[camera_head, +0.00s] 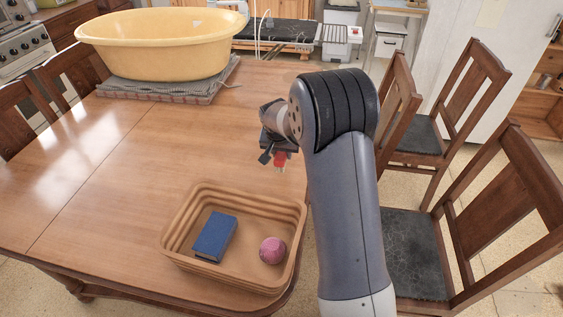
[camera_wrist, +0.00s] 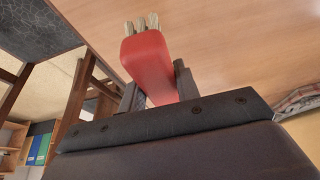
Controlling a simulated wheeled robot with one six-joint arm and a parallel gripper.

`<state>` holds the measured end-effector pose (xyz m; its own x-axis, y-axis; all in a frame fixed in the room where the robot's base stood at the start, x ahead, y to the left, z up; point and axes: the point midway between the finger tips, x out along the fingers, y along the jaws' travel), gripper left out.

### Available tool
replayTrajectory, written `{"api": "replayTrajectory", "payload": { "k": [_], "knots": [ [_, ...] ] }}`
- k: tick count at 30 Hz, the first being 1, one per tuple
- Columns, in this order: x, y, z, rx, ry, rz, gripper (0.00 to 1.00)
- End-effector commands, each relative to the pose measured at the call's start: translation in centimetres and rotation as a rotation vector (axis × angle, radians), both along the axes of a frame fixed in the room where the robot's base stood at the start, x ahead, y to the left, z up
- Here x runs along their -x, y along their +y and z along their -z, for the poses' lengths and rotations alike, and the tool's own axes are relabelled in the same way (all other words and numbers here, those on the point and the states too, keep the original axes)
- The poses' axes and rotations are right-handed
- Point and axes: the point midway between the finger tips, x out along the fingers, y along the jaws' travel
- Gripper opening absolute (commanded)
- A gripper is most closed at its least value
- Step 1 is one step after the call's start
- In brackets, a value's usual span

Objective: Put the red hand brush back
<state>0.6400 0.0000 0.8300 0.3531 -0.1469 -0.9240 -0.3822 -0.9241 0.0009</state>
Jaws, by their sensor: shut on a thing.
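The red hand brush (camera_wrist: 149,66) shows in the wrist view, with pale bristles at its far end. My gripper (camera_wrist: 156,88) is shut on its red body, one finger on each side. In the head view the brush (camera_head: 280,158) is a small red piece below my gripper (camera_head: 272,150), beyond the basket and over the table. Most of the brush is hidden there by my gripper and arm. I cannot tell how high above the table it is.
A tan basket (camera_head: 180,222) on the near table edge holds a blue book (camera_head: 215,236) and a pink ball (camera_head: 272,250). A yellow tub (camera_head: 160,45) stands on folded cloth (camera_head: 160,90) at the back left. Wooden chairs (camera_head: 460,90) stand at right. The table's middle (camera_head: 150,150) is clear.

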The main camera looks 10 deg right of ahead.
Motion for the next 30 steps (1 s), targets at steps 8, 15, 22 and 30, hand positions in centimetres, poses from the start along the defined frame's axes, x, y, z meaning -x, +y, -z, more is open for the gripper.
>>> {"api": "replayTrajectory", "payload": {
  "k": [8,15,22,30],
  "knots": [
    [0.1,0.0,3.2,0.000,0.003,-0.001,0.09],
    [0.0,0.0,3.9,-0.001,-0.001,0.001,0.09],
    [0.0,0.0,4.3,0.000,0.000,0.001,0.32],
    [0.0,0.0,4.2,0.000,0.000,0.000,0.52]
  ]
}}
